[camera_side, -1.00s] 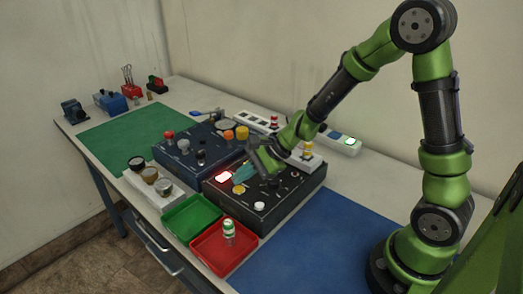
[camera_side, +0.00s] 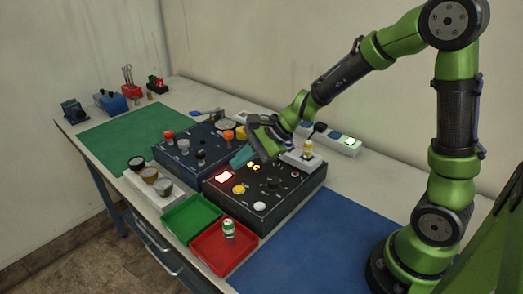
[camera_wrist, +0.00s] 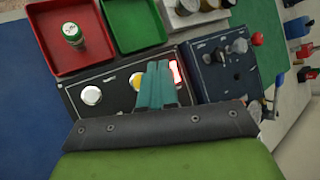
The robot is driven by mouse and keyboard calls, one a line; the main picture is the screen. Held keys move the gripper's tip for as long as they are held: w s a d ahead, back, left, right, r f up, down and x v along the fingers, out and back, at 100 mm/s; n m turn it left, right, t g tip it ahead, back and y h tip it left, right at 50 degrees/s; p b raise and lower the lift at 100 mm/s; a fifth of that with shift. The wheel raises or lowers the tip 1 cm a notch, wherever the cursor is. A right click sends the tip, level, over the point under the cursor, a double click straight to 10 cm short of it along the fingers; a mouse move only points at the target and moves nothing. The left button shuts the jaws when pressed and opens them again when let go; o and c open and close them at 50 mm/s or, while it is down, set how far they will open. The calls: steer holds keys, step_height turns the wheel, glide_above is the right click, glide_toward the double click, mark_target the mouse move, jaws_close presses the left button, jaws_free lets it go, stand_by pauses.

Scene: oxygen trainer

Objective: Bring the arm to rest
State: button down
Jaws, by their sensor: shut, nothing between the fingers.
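A red lit switch (camera_side: 224,176) glows at the box's left side, with a yellow button (camera_side: 239,189) and a white button (camera_side: 260,206) nearer the front. In the wrist view the red light (camera_wrist: 176,73) shows just beside the fingertips. My arm reaches in from the right.
A dark blue control box (camera_side: 184,147) with knobs stands left of the black box. A red tray (camera_side: 217,262) holds a green-capped vial (camera_side: 229,229); an empty green tray (camera_side: 190,217) is beside it. A power strip (camera_side: 342,145) lies behind. The blue mat (camera_side: 315,248) is clear.

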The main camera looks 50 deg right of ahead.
steer(key=shift+s+f, duration=0.15)
steer(key=shift+s, duration=0.1)
steer(key=s+d+r+n+h, duration=0.1)
steer(key=s+r+n+h, duration=0.1)
steer(key=s+r+n, duration=0.3)
steer(key=s+d+r+n+h, duration=0.2)
steer(key=s+r+n, duration=0.4)
steer(key=s+n, duration=0.3)
steer(key=s, duration=0.4)
steer(key=shift+d+r+n, duration=0.15)
steer(key=shift+r+n, duration=0.1)
steer(key=shift+n, duration=0.05)
